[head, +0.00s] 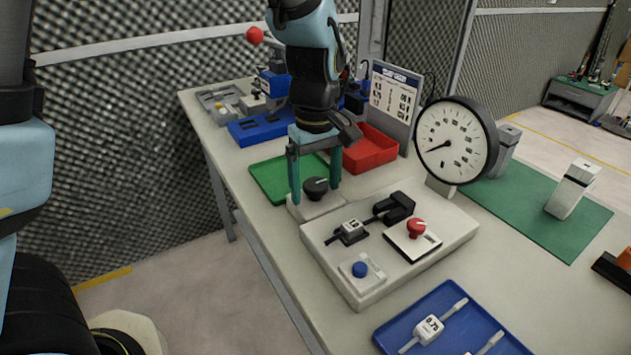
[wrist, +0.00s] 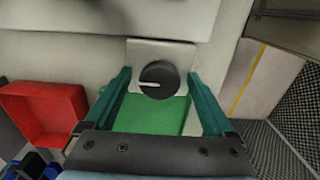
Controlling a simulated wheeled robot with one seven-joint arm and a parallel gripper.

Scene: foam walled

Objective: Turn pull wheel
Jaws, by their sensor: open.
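The wheel is a round black knob (head: 316,188) with a white pointer line, on a small pale base plate (head: 318,207) at the table's near left side. In the wrist view the knob (wrist: 158,80) sits between the fingers, its white line pointing left. My gripper (head: 319,188) points down over it with teal fingers apart, one on each side of the knob. The wrist view also shows my gripper (wrist: 159,82) open, with a gap between each finger and the knob. The fingers do not appear to touch it.
A pale control panel (head: 365,272) with a red knob (head: 417,227) and blue button (head: 360,269) stands just right of the knob. A round gauge (head: 456,140) stands behind. A green tray (head: 268,180) and red bin (head: 372,150) lie close beyond my gripper. A blue tray (head: 450,300) is in front.

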